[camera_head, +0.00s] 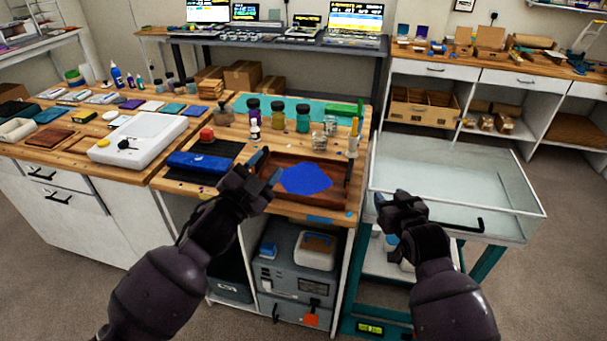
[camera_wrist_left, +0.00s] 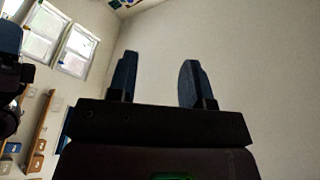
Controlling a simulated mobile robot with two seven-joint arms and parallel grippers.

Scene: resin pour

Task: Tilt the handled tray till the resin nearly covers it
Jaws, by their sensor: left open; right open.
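The handled tray (camera_head: 328,205) is a brown wooden tray lying on the bench near its front edge in the head view. A pool of blue resin (camera_head: 306,179) covers the middle of its floor, with brown wood bare around it. My left gripper (camera_head: 265,170) is open at the tray's left end; whether it touches the tray I cannot tell. In the left wrist view its two fingers (camera_wrist_left: 158,80) stand apart with nothing between them. My right gripper (camera_head: 385,198) is open and empty, to the right of the tray, in front of the glass-walled cart. The tray's left end is partly hidden by my left gripper.
Bottles of pigment (camera_head: 278,118) and small cups stand behind the tray. A blue roll (camera_head: 200,161) lies left of it, and a white scale (camera_head: 140,135) stands farther left. The clear-walled cart (camera_head: 455,190) stands to the right with an empty-looking top.

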